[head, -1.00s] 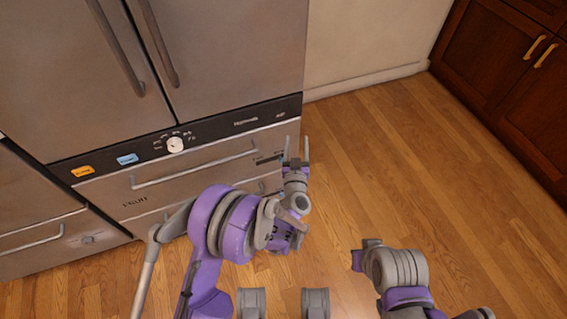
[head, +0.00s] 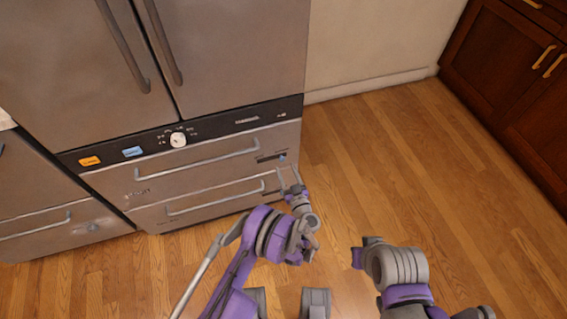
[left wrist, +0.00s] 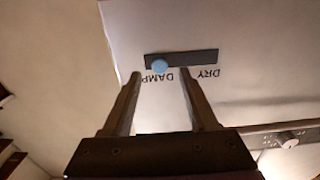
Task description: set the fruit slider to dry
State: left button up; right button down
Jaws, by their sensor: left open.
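The fruit drawer (head: 160,181) is the upper drawer under the fridge doors, shut, with a faint label at its left. Its slider is a dark track (head: 268,157) at the right end, with a blue knob (head: 282,155). In the left wrist view the track (left wrist: 195,57) shows with upside-down DAMP and DRY labels; the blue knob (left wrist: 159,66) is at the DAMP end. My left gripper (head: 287,170) is open and empty, just below the slider in the head view. In the left wrist view its fingertips (left wrist: 161,73) flank the knob's position; contact cannot be told.
A lower drawer (head: 215,204) with a bar handle is below. A control strip with a white dial (head: 178,140) and orange and blue labels runs above. Wood floor (head: 400,160) is clear at the right; dark cabinets (head: 515,80) stand beyond.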

aim_at(282, 158)
pick_arm(q)
jog(key=shift+x, duration=2.05)
grip_shut()
